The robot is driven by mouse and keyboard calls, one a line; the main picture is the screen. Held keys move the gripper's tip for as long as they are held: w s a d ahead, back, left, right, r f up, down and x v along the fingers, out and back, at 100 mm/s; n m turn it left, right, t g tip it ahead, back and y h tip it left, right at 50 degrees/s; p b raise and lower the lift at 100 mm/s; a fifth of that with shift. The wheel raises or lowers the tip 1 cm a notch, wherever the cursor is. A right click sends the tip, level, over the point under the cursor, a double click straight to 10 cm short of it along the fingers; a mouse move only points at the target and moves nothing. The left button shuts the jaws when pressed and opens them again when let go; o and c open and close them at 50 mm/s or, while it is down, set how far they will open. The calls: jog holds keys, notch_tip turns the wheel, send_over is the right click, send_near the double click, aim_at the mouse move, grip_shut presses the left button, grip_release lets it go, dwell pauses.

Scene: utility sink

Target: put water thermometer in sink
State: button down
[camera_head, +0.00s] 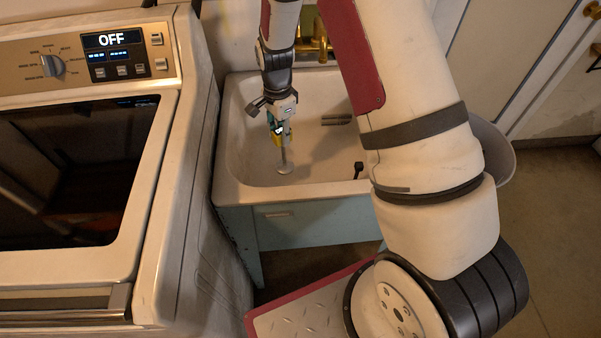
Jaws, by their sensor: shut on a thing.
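The white sink (236,182) stands on a pale blue cabinet right of the washer-like appliance. My gripper (279,129) points down over the sink's basin, toward its left side. It is shut on what looks like the water thermometer (284,158), a thin grey stem with a small round end pointing down. Yellow and teal patches show at the fingers, and I cannot tell which belong to the thermometer. The round end appears within the basin's outline; whether it touches the bottom is unclear.
A large appliance (150,200) with an "OFF" display stands close on the sink's left. A brass faucet (318,45) is at the back of the sink. A small black object (358,169) shows near the basin's front right. My arm hides the sink's right part.

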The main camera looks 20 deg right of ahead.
aim_at(282, 166)
jog(key=shift+w+a+f+m, duration=0.15)
jog(key=shift+w+m, duration=0.1)
jog(key=shift+m, duration=0.15)
jog(key=shift+f, duration=0.25)
notch_tip(282, 166, down, 9)
jog(key=shift+a+f, duration=0.1)
jog(key=shift+f, duration=0.15)
jog(key=c, duration=1.3)
grip_release()
jog(key=shift+s, duration=0.1)
